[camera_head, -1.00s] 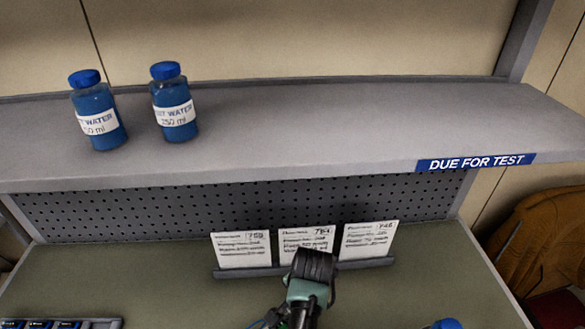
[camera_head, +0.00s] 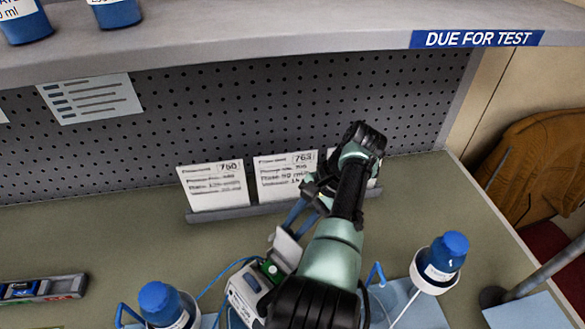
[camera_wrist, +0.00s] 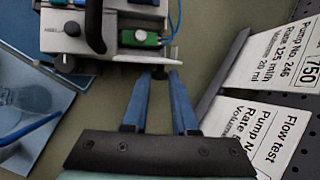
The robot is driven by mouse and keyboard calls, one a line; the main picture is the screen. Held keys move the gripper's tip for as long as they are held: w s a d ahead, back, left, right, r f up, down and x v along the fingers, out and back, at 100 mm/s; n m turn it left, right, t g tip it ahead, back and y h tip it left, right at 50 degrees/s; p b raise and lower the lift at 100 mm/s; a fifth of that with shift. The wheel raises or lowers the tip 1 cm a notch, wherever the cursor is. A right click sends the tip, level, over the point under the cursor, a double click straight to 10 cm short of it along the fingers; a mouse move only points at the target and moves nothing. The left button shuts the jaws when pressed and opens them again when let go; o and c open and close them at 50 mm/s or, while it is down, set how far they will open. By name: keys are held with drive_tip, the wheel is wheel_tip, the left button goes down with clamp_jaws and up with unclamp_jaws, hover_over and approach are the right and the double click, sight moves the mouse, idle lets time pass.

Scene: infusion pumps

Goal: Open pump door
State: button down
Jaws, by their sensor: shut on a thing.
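The white pump (camera_head: 246,296) stands on the bench in the lower middle of the head view, partly covered by my arm. Its grey door (camera_head: 287,248) stands swung away from the body, and a green part (camera_head: 271,270) inside is exposed. My gripper (camera_head: 291,229) has its blue fingers at the door's upper edge. In the wrist view, the fingertips of my gripper (camera_wrist: 158,76) close around a small dark piece at the door's edge. The pump (camera_wrist: 105,30) and its green part (camera_wrist: 138,38) also show there. The exact contact is small and partly hidden.
Flow test cards (camera_head: 213,186) stand in a rack behind my gripper. Blue-capped bottles in holders (camera_head: 165,305) (camera_head: 441,260) stand left and right of the pump. A dark tray (camera_head: 40,289) lies at left. A shelf (camera_head: 300,40) overhangs the back.

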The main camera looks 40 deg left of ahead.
drive_tip(key=shift+w+f+g+b, duration=0.15)
drive_tip(key=shift+g+b, duration=0.15)
drive_tip(key=shift+b, duration=0.55)
drive_tip(key=c, duration=0.7)
unclamp_jaws()
